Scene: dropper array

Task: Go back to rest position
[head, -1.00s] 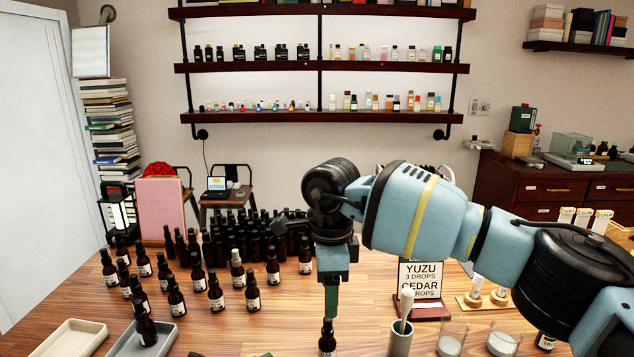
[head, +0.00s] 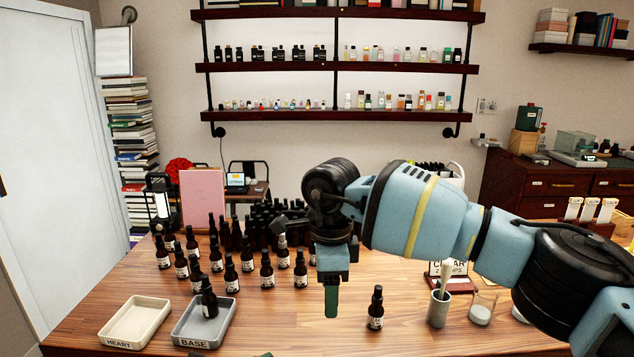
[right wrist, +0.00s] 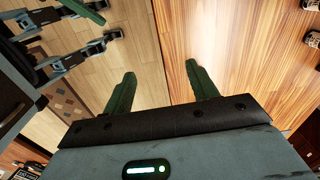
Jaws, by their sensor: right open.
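My right gripper (head: 331,300) hangs fingers-down above the front of the wooden table in the head view. In the right wrist view its two green fingers (right wrist: 162,85) are spread with nothing between them. A lone dark dropper bottle (head: 375,310) stands upright on the table, to the right of the gripper and apart from it. Small dark green tips at the bottom edge of the head view seem to belong to my left gripper (head: 262,354); its jaws cannot be made out.
Several dark bottles (head: 232,275) stand at the left and behind. One bottle (head: 209,300) stands in the grey BASE tray (head: 190,338); the HEART tray (head: 118,334) looks empty. A grey cup (head: 438,309), a glass (head: 482,308) and a sign (head: 435,270) stand at the right.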

